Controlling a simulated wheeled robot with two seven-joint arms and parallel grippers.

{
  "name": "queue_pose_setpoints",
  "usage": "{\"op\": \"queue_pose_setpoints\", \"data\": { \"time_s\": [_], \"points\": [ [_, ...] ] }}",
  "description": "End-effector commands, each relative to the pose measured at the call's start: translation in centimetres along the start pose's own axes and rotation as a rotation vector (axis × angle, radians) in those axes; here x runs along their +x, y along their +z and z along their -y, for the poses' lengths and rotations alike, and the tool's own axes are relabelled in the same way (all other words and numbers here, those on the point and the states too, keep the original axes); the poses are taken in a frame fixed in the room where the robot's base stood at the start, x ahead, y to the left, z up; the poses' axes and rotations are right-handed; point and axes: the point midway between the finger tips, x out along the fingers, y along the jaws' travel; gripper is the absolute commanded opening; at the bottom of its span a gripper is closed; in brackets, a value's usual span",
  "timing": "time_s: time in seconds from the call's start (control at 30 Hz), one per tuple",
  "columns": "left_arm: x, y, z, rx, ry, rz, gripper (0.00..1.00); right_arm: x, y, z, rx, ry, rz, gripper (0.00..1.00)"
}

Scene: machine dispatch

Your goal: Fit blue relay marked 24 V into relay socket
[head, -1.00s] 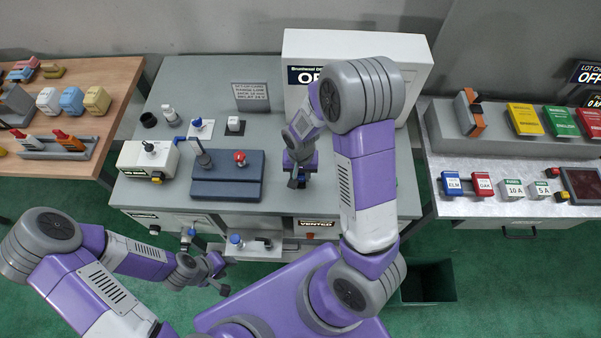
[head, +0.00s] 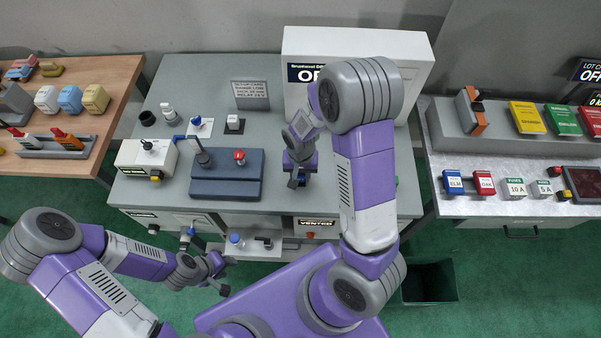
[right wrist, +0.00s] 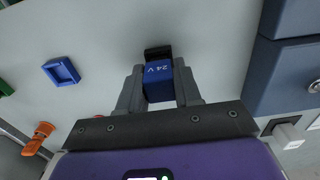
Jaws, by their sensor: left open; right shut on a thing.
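The blue relay marked 24 V (right wrist: 158,78) is between the fingers of my right gripper (right wrist: 159,92), which is shut on it. Its 24 V marking faces the wrist camera. A black part (right wrist: 157,52) shows just beyond the relay; I cannot tell whether it is the relay socket or whether they touch. In the head view my right gripper (head: 298,180) is low over the grey bench, right of the dark blue fixture, and mostly hides the relay. My left gripper (head: 222,276) is open and empty in front of the bench.
A hollow blue square frame (right wrist: 61,71) lies on the bench to the left in the wrist view. The dark blue fixture (head: 227,180) with a red knob stands beside my right gripper. A white cabinet (head: 400,65) stands behind. Side tables hold other parts.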

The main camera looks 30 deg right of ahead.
Motion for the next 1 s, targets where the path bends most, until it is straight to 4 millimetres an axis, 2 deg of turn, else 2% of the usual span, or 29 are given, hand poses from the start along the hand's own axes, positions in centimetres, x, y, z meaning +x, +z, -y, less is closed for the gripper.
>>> {"op": "queue_pose_setpoints", "data": {
  "time_s": [0.37,0.8,0.83,1.0],
  "points": [
    [0.75,-0.03,0.28,0.0,0.0,0.0,0.43,0.93,0.0,-0.01,0.0,0.0,0.0,0.0],
    [0.76,-0.03,0.29,0.0,0.0,0.0,0.43,0.96,0.01,-0.01,0.0,0.0,0.0,0.0],
    [0.76,-0.03,0.28,0.0,0.0,0.0,0.43,0.96,0.01,-0.01,0.0,0.0,0.0,0.35],
    [0.76,-0.03,0.29,0.0,0.0,0.0,0.43,0.96,0.01,-0.01,0.0,0.0,0.0,0.61]
  ]
}}
